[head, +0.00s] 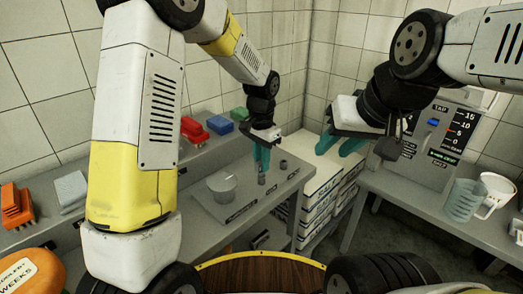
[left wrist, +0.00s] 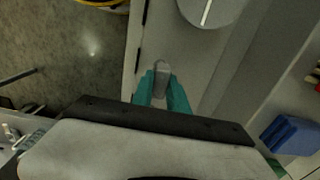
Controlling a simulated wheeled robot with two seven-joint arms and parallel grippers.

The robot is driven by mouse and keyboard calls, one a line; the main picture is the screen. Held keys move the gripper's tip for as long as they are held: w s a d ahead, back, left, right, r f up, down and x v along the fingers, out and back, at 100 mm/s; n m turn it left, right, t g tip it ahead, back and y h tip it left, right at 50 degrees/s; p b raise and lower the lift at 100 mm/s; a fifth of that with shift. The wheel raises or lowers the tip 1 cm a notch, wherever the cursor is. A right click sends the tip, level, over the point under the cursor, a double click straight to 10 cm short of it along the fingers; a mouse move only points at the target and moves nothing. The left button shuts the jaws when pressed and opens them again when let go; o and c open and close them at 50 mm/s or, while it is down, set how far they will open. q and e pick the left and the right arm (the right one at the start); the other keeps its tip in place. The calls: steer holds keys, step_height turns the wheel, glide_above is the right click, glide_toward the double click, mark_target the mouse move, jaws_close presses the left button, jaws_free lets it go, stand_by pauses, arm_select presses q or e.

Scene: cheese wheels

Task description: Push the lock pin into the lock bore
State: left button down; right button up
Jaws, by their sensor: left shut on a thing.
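My left gripper (head: 262,158) is over the grey bench at the centre, its teal fingers pointing down. In the left wrist view its fingers (left wrist: 163,88) are shut on a small grey pin (left wrist: 161,68), whose rounded end shows beyond the fingertips. The pin (head: 261,179) also shows just under the fingers in the head view, near the bench surface; I cannot tell whether it touches. I cannot make out the lock bore in either view. My right gripper (head: 340,146) is open and empty, in the air at the right, left of the grey machine.
A pale round piece (head: 222,184) sits on a labelled grey plate (head: 240,211) left of the pin. A short grey stub (head: 283,165) stands right of it. Red (head: 194,130), blue (head: 220,124) and green (head: 239,114) blocks line the back ledge. Jugs (head: 464,200) stand at right.

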arm_select(q)
steer(key=shift+f, duration=0.75)
steer(key=c, duration=1.2)
jaws_free()
steer(key=shift+c, duration=0.2)
steer(key=shift+r, duration=3.95)
steer(key=s+a+r+n+t, duration=0.2)
steer(key=s+a+r, duration=0.2)
steer(key=s, duration=0.3)
steer(key=s+a+r+n+t+h, duration=0.1)
steer(key=s+a+r+n+t, duration=0.1)
steer(key=s, duration=0.5)
steer(key=s+a+r+n+t+h, duration=0.1)
steer(key=s+a+r+n+t, duration=0.1)
steer(key=s+a+r+n, duration=0.2)
steer(key=s+a+r, duration=0.2)
steer(key=s+a, duration=0.1)
steer(key=a, duration=0.1)
steer(key=shift+r, duration=0.35)
